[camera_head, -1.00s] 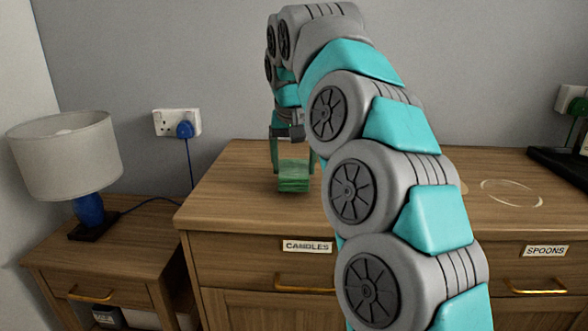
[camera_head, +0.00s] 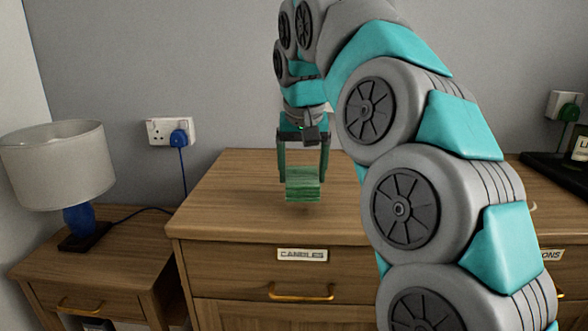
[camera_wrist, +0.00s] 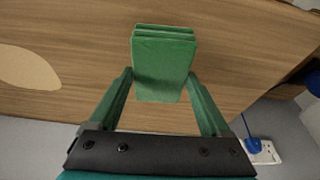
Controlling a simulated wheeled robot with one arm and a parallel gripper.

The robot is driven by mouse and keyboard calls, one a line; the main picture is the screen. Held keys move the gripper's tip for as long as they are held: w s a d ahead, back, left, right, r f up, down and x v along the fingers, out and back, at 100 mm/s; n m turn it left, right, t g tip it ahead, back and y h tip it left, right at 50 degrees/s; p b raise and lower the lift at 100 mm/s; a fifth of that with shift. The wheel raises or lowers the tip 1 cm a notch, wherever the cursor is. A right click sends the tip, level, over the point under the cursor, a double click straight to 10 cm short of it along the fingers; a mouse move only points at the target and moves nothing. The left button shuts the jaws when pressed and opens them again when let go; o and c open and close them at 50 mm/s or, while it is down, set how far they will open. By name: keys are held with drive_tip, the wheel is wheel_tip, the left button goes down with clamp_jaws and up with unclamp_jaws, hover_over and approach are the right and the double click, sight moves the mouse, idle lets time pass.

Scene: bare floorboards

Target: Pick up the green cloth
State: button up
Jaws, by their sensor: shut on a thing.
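The green cloth (camera_head: 303,189) is a folded, layered block over the left part of the wooden cabinet top (camera_head: 235,205). My gripper (camera_head: 303,178) points down and is shut on the cloth, with one green finger at each side. The cloth seems to hang just above the wood, with a faint shadow beneath it. In the wrist view the cloth (camera_wrist: 163,62) sits between the fingertips of my gripper (camera_wrist: 160,76), its layered edge facing up the picture.
A lamp (camera_head: 58,165) stands on a lower bedside table (camera_head: 115,270) at the left. A blue plug and cable hang from a wall socket (camera_head: 168,131). A dark stand (camera_head: 550,170) is at the far right.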

drive_tip(key=s+d+r+b, duration=0.1)
drive_tip(key=s+d, duration=0.5)
drive_tip(key=s, duration=0.2)
drive_tip(key=shift+s, duration=0.4)
drive_tip(key=o, duration=0.8)
drive_tip(key=c, duration=0.6)
drive_tip(key=shift+c, duration=0.2)
